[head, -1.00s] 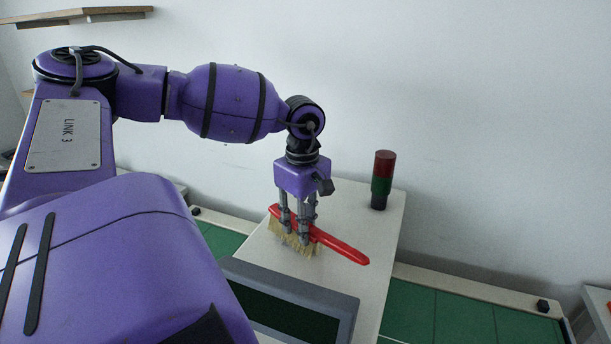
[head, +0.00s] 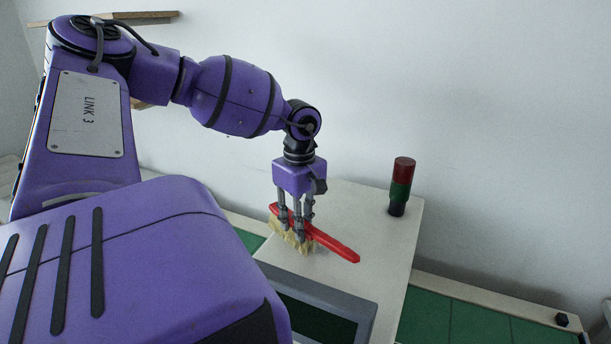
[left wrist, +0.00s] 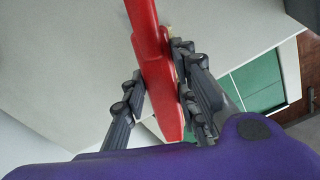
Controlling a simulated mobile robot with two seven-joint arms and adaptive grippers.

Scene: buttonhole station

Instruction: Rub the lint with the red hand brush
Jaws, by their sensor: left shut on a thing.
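The red hand brush (head: 332,243) is over the pale table top, its handle pointing to the lower right. Its tan bristles (head: 291,236) face down at or just above the top; I cannot tell if they touch. My left gripper (head: 297,228) is shut on the brush near its bristle end. In the left wrist view the red brush (left wrist: 150,50) runs between the fingers of the left gripper (left wrist: 165,100). I see no lint; it may be hidden under the brush or too small to tell. My right gripper is not in view.
A red, green and black signal post (head: 401,187) stands on the table (head: 375,230) at the back right. A grey-framed dark panel (head: 318,312) is at the table's front. Green panels (head: 450,325) lie beyond the right side. The table between brush and post is clear.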

